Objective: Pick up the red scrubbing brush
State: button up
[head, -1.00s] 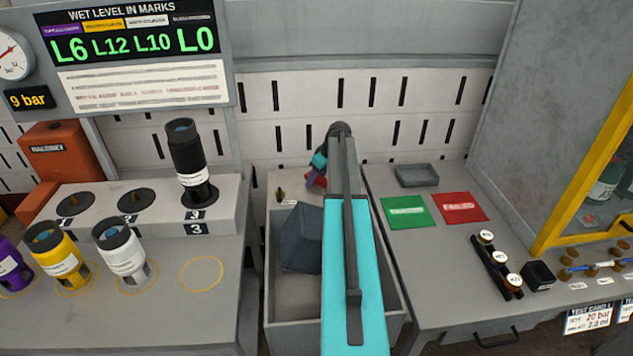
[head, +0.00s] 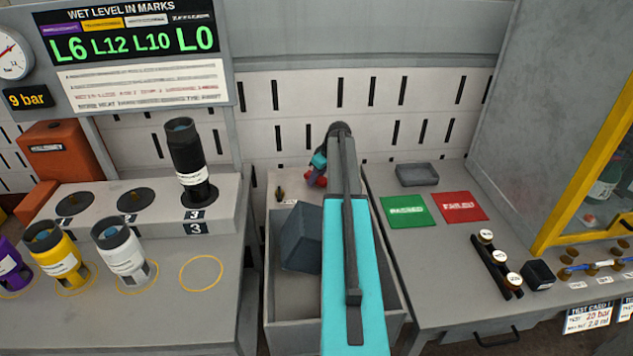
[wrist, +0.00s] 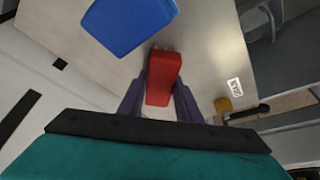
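The red scrubbing brush (wrist: 164,78) lies between the two dark fingers of my gripper (wrist: 160,92) in the wrist view. A finger runs close along each side of it. I cannot tell whether the fingers press on it. In the head view the brush (head: 317,181) is a small red patch just below my gripper (head: 316,172), at the back of the pale surface. My own arm hides part of that area.
A blue block-like thing (wrist: 128,22) sits right beside the brush in the wrist view. A small brown-topped item (head: 280,194) stands left on the pale surface. In front is a grey bin (head: 292,333) holding a dark block (head: 301,238). Benches flank both sides.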

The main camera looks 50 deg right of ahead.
jog(key=c, duration=0.4)
jog(key=shift+r, duration=0.1)
jog(key=shift+r+b, duration=0.5)
jog(key=shift+r, duration=1.15)
jog(key=s+a+b, duration=0.1)
jog(key=s+a, duration=0.1)
jog(key=s, duration=0.3)
jog(key=s+a+r+b, duration=0.1)
jog(key=s+a, duration=0.1)
jog(key=s, duration=0.2)
jog(key=s+a+b, duration=0.1)
jog(key=s+a, duration=0.1)
jog(key=s, duration=0.3)
jog(key=shift+s+a+r, duration=0.25)
jog(key=shift+s+r, duration=0.05)
jog(key=shift+r, duration=0.1)
